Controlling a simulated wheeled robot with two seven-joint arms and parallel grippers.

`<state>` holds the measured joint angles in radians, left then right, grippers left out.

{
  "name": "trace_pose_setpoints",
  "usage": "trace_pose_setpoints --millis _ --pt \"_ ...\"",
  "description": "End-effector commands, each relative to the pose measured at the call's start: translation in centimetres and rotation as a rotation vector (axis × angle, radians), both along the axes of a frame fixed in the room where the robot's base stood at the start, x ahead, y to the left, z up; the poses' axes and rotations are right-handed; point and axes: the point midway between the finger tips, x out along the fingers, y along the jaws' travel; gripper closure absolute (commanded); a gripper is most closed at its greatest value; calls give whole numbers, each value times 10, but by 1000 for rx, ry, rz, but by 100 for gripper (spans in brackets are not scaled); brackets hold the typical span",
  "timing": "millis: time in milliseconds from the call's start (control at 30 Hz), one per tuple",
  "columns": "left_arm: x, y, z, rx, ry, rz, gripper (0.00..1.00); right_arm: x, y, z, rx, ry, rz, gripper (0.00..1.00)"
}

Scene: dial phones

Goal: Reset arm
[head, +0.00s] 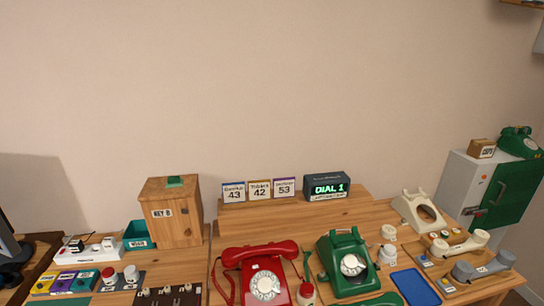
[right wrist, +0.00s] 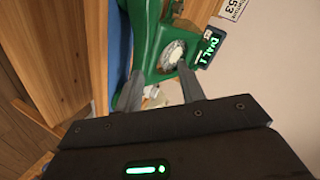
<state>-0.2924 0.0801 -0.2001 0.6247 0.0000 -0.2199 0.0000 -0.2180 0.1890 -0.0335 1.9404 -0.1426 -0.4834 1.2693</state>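My right gripper (right wrist: 160,90) shows only in the right wrist view. Its two grey fingers stand apart with nothing held between them. Beyond them is the green dial phone (right wrist: 167,58) with its pale dial, apart from the fingers as far as I can tell. In the head view the green phone (head: 350,265) stands on the desk, and part of a green curved piece (head: 378,299) lies in front of it, cut by the bottom edge. A red phone (head: 262,270) stands to its left with its handset across the top. My left gripper is in neither view.
A display reading "DIAL 1" (head: 327,187) and number cards (head: 259,190) stand on a raised shelf. A wooden box (head: 171,212) is at left. A cream phone body (head: 418,211), a blue tray (head: 415,287) and loose handsets (head: 484,265) are at right, before a grey-green cabinet (head: 501,190).

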Motion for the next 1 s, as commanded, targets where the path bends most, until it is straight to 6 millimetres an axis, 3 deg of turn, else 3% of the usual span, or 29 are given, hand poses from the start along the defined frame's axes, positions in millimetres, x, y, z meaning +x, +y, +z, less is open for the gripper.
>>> trace_pose_setpoints --millis 300,700,867,1000 --pt "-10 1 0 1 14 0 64 -107 12 -27 -512 342 235 61" --pt "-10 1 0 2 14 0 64 -223 20 -25 -842 631 651 61" --pt "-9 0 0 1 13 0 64 -262 22 -17 -902 703 813 61" --pt "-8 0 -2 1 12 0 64 -250 23 -53 -899 714 811 61"
